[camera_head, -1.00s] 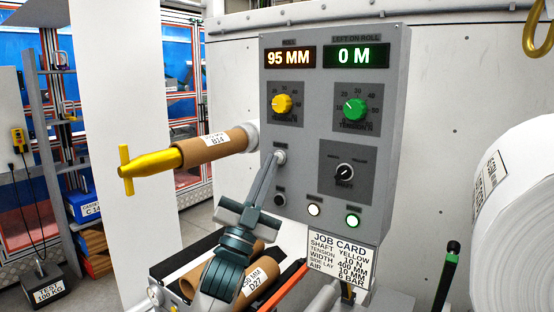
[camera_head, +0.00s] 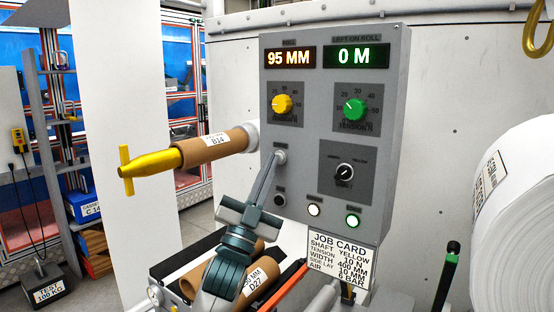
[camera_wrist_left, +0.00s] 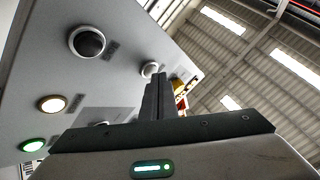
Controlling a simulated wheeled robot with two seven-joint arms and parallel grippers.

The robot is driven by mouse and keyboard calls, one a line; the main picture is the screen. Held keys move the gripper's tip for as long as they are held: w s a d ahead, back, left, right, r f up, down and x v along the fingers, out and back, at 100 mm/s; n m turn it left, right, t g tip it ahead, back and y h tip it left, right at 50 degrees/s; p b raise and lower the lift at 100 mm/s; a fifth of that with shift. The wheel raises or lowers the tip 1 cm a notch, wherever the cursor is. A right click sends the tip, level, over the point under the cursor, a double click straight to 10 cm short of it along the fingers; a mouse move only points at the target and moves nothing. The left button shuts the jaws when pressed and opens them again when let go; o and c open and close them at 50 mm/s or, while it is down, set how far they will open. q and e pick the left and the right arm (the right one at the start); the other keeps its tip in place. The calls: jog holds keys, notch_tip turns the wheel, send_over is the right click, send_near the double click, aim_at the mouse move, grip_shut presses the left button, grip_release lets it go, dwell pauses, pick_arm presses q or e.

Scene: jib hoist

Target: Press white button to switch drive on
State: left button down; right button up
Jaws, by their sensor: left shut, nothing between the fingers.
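The grey control panel (camera_head: 316,140) faces me. A glowing white button (camera_head: 314,209) sits low on it, and appears warm white in the left wrist view (camera_wrist_left: 51,104). A pale round button or knob (camera_head: 281,156) sits higher, and also shows in the left wrist view (camera_wrist_left: 150,69). My left gripper (camera_head: 276,163) is shut and empty, its fingertips at or just in front of the pale one. I cannot tell whether they touch it. A green lit button (camera_head: 352,221) and a black button (camera_head: 279,200) are nearby. My right gripper is not in view.
A yellow-ended shaft (camera_head: 155,163) with a cardboard core (camera_head: 208,146) juts out left of the panel. Below lie loose cores (camera_head: 262,276) and a job card (camera_head: 340,262). A big white roll (camera_head: 520,215) stands at the right. The displays (camera_head: 358,57) read 95 MM and 0 M.

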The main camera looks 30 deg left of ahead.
pick_arm(q)
jog(key=shift+w, duration=0.2)
jog(key=shift+s, duration=0.15)
dwell(0.3)
jog(key=shift+s, duration=0.35)
jog(key=shift+s+a+p, duration=0.15)
jog(key=shift+s+p, duration=0.25)
jog(key=shift+s, duration=1.1)
jog(key=shift+s+a+p, duration=0.1)
jog(key=shift+s+p, duration=0.3)
jog(key=shift+s, duration=1.05)
